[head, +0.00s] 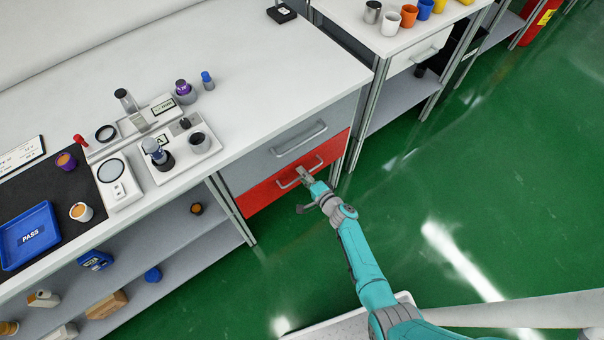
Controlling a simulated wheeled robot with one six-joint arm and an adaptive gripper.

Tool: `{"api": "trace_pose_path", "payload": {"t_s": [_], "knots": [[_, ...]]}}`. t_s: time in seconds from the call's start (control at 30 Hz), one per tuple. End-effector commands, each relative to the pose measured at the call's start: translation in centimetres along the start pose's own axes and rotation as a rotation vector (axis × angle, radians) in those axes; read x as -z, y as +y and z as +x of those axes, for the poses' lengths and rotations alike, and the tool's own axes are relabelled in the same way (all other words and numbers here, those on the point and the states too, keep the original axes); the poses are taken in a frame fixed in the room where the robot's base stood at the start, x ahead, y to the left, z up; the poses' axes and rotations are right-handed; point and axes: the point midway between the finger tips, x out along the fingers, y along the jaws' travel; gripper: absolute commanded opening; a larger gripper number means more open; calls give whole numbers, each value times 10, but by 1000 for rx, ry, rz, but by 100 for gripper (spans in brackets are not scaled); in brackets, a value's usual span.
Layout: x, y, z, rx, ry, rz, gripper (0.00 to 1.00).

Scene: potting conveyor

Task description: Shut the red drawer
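The red drawer (266,196) is the lower drawer under the white workbench, below a grey drawer (262,160). Its front looks about flush with the grey one, and no inside of it shows; I cannot tell whether a small gap is left. It has a pale bar handle (286,186). My gripper (302,173) is at the red front, over the right part of the handle. It hides part of the handle and front. I cannot tell whether its fingers touch the handle or how far apart they are.
The white bench top (270,70) holds instruments and small cups. A blue PASS tray (30,237) lies at the left. A lower shelf (170,250) carries several items. A second bench with coloured cups (409,15) stands at the upper right. Green floor (480,180) is clear at right.

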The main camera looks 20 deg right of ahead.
Motion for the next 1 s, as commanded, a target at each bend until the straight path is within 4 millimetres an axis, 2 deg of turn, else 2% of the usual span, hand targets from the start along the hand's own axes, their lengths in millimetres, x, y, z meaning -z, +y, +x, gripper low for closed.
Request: {"api": "trace_pose_path", "payload": {"t_s": [0.4, 0.6, 0.8, 1.0], "knots": [[1, 1, -72, 0, 5, 1, 37], [0, 0, -100, 0, 3, 1, 37], [0, 0, -111, 0, 2, 1, 37], [0, 0, -111, 0, 1, 1, 37]]}}
